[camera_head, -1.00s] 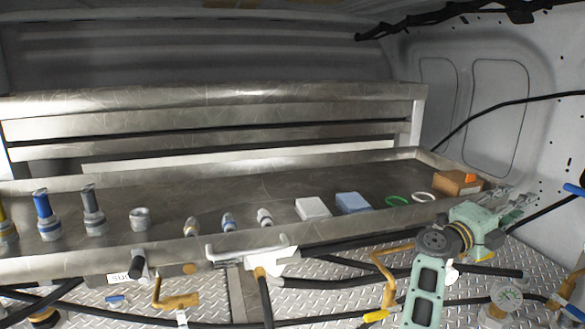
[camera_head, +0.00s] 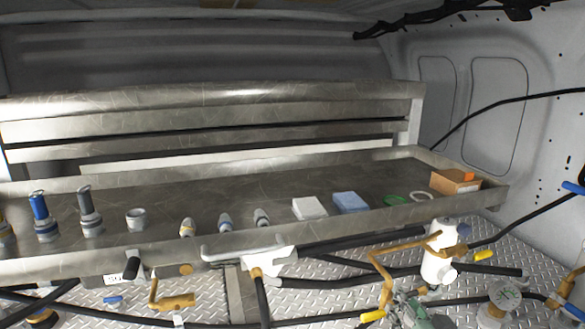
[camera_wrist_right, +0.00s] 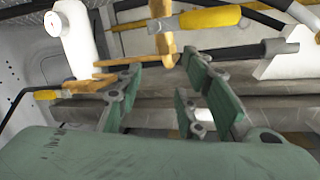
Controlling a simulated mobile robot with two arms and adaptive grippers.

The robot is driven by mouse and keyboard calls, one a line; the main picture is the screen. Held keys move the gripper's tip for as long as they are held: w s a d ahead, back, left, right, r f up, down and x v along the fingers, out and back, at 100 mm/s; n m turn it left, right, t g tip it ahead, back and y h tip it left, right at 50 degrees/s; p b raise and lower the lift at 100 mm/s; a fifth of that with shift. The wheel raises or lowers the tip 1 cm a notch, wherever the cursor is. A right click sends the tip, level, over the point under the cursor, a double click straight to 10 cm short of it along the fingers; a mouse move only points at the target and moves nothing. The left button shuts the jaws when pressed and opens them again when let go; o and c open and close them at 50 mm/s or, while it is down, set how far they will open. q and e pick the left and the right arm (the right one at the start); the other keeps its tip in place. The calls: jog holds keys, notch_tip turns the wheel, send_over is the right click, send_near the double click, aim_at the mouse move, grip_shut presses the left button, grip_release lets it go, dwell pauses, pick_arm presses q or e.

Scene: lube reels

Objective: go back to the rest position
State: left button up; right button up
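My right gripper (camera_head: 412,312) shows at the bottom right of the head view, low in front of the tray and mostly cut off by the picture's edge. In the right wrist view its green-padded fingers (camera_wrist_right: 163,92) are spread apart with nothing held between them. Brass and yellow-handled fittings show beyond the fingertips there. My left gripper is in neither view.
A metal tray (camera_head: 270,188) carries bottles, small fittings, a white block (camera_head: 309,208), a blue block (camera_head: 350,203), rings and a cardboard box (camera_head: 455,182). A white cylinder (camera_head: 438,263) with a brass lever (camera_head: 405,245) stands close behind my right gripper. Black hoses cross below.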

jog(key=s+a+f+n+g, duration=0.2)
jog(key=s+a+f+g, duration=0.1)
jog(key=s+f, duration=0.35)
jog(key=s+a+f+n+g, duration=0.1)
jog(key=s+a+f+g, duration=0.15)
jog(key=s+f, duration=0.45)
jog(key=s+f+n+g, duration=0.15)
jog(key=s+g, duration=0.25)
jog(key=s, duration=0.7)
jog(key=s+f+g, duration=0.2)
jog(key=s+g, duration=0.1)
jog(key=s, duration=0.7)
notch_tip(320, 180, down, 29)
jog(key=s+g+b, duration=0.1)
jog(key=b, duration=0.2)
pick_arm(q)
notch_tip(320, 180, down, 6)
jog(key=b, duration=0.3)
pick_arm(e)
jog(key=s+d+f+g, duration=0.1)
jog(key=s+d+f, duration=0.2)
jog(key=s+f, duration=1.4)
notch_tip(320, 180, down, 3)
jog(key=shift+s+r+h, duration=0.1)
jog(key=shift+s+h, duration=0.1)
jog(key=shift+h, duration=0.2)
